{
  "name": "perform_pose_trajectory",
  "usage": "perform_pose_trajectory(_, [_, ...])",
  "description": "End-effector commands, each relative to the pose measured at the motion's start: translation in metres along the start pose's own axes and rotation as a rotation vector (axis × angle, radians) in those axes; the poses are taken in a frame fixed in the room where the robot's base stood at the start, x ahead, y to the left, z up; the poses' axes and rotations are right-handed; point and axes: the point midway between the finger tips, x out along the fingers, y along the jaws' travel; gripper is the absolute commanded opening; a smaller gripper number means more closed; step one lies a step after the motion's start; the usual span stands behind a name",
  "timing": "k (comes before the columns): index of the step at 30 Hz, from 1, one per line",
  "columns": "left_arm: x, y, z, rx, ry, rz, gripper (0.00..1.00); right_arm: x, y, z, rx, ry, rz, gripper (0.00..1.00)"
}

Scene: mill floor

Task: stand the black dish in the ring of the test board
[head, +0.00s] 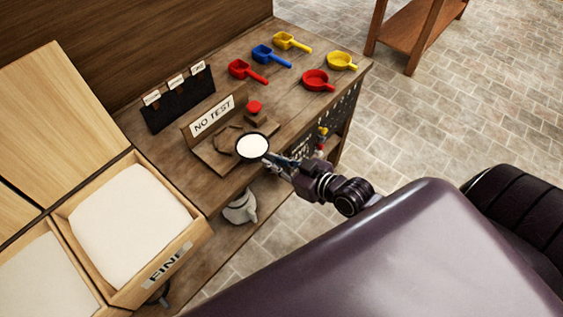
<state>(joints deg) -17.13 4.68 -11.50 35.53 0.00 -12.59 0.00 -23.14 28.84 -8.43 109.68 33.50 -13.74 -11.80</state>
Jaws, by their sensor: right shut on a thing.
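The black dish (239,153), round with a dark rim and full of a white substance, is at the middle of the head view. My right gripper (273,158) is shut on its near right side. The dish appears level, over the front right part of the wooden test board (207,156), which has a "NO TEST" sign at its back. The dark ring (221,138) shows partly on the board, just left of and behind the dish. I cannot tell the gap between dish and board. My left gripper is out of view.
A red-topped block (254,107) stands behind the dish. Red, blue and yellow scoops (265,53) and pans (318,79) lie farther back on the bench. A black card holder (180,101) stands left. A wooden bin marked "FINE" (180,245) holds white material at lower left.

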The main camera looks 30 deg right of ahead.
Motion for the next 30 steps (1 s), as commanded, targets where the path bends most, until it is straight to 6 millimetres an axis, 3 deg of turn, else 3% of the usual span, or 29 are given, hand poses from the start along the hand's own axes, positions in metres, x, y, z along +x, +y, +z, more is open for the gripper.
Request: perform_pose_trajectory(30, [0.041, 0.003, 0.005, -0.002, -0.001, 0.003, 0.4, 0.097, -0.001, -0.029, 0.0, 0.003, 0.0, 0.0])
